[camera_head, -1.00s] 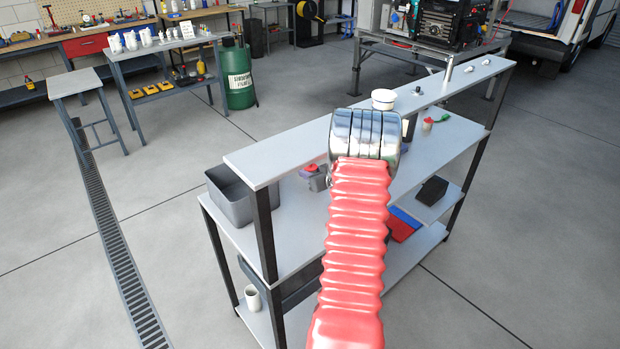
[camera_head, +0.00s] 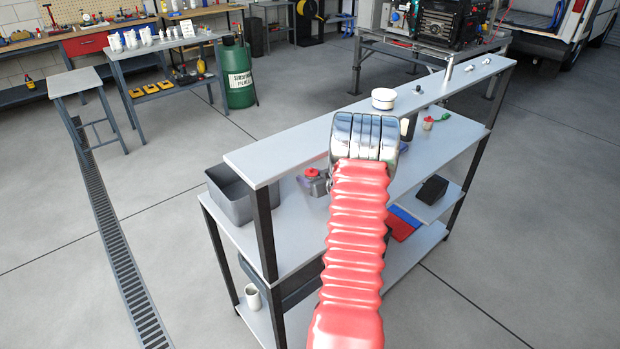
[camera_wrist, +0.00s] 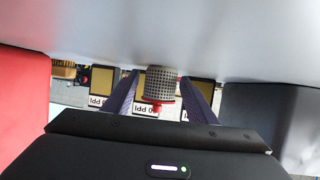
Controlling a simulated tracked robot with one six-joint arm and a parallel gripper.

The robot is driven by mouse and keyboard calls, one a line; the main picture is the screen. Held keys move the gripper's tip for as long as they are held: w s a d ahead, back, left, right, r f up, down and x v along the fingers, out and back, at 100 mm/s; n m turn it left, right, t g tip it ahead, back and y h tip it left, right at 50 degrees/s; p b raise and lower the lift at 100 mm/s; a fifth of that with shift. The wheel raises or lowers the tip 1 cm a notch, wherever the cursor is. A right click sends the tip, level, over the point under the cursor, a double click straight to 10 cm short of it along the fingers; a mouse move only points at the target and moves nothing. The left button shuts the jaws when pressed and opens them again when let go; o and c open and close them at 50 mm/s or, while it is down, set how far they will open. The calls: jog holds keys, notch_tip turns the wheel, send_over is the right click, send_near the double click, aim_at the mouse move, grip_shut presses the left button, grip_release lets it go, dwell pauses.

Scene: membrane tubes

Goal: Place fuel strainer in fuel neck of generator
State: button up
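The fuel strainer (camera_wrist: 160,86) shows in the wrist view as a grey mesh cylinder with a red rim and a small red tab. It lies between the two purple fingers of my gripper (camera_wrist: 160,80), with a narrow gap on each side, so the fingers look open around it. The generator (camera_head: 440,25) stands on a metal stand at the back. Its fuel neck is too small to tell.
A grey shelf unit (camera_head: 260,165) lies in front of me, bearing a grey bin (camera_head: 228,200), a red-lidded jar (camera_head: 313,182), a white round cap (camera_head: 383,97) and a small red-topped container (camera_head: 428,122). A green drum (camera_head: 238,85) stands at the back left.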

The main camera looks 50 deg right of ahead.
jog(key=v, duration=1.4)
jog(key=shift+a+f, duration=0.1)
jog(key=shift+a, duration=0.05)
jog(key=shift+c, duration=0.4)
